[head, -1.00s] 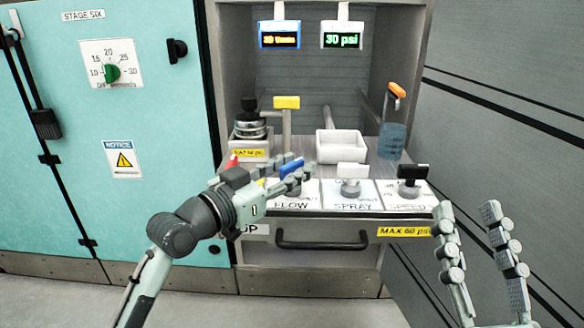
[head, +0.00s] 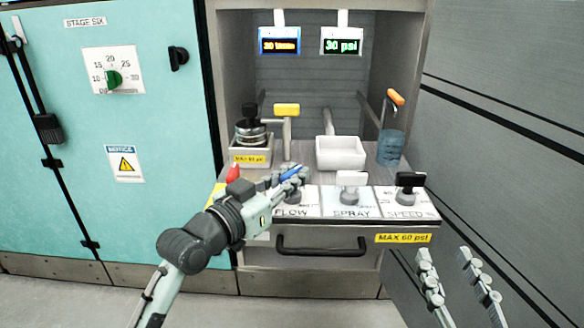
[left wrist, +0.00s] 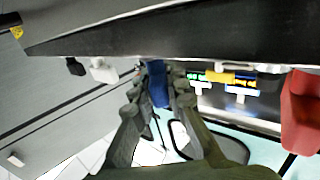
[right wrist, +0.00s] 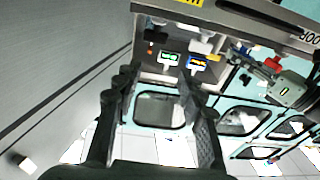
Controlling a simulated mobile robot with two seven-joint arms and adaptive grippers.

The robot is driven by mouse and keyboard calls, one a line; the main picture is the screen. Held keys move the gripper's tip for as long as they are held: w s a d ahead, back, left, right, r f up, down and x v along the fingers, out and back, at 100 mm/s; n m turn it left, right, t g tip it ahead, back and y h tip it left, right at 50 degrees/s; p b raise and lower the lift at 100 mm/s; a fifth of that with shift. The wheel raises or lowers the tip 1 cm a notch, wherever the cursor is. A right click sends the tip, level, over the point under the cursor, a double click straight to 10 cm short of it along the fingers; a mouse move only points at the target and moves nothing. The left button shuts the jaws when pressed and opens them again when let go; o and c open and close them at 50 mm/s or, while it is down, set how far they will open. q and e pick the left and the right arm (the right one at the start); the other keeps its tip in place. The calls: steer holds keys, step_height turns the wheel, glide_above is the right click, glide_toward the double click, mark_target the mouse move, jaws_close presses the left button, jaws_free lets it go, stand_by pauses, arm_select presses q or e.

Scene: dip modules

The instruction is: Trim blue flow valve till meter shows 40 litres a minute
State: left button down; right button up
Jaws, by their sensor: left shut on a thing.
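The blue flow valve handle (head: 291,172) sits above the FLOW label on the sloped panel, partly hidden by my left fingers. My left gripper (head: 297,176) is shut on it; in the left wrist view the blue handle (left wrist: 157,84) lies between the fingers. The blue-framed meter (head: 279,41) at the top appears to read 30 litres a minute in orange. My right gripper (head: 445,254) is open and empty, low at the right in front of the cabinet.
A white spray knob (head: 351,181) and a black speed knob (head: 410,181) stand right of the flow valve. A red knob (head: 233,172) stands left of it. A green 30 psi display (head: 342,41) hangs beside the meter. A white bin (head: 340,154) stands behind.

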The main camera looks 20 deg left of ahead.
arm_select(q)
steer(key=shift+r+n+y+p, duration=0.1)
steer(key=shift+n+y+p, duration=0.3)
steer(key=shift+y+p, duration=0.25)
steer(key=shift+n+t+y+p, duration=0.3)
steer(key=shift+y+p, duration=0.15)
steer(key=shift+p, duration=0.3)
arm_select(e)
steer(key=s+d+f+g+h, duration=0.1)
steer(key=d+f+g+h, duration=0.1)
steer(key=d+f+g, duration=0.3)
steer(key=s+d+f+g+h, duration=0.1)
steer(key=d+f+g+h, duration=0.15)
steer(key=f, duration=0.55)
arm_select(q)
steer(key=shift+n+y+p, duration=0.5)
steer(key=shift+y+p, duration=0.2)
steer(key=shift+p, duration=0.35)
arm_select(e)
steer(key=s+d+f+m+g+h, duration=0.1)
steer(key=s+d+f+g+h, duration=0.2)
steer(key=s+d+f+g, duration=0.2)
steer(key=s+d+f, duration=0.1)
steer(key=s+d, duration=0.2)
steer(key=s, duration=0.1)
steer(key=shift+s+d+f+m+g, duration=0.2)
steer(key=shift+s+d+m+g, duration=0.15)
steer(key=shift+s+d+m, duration=0.05)
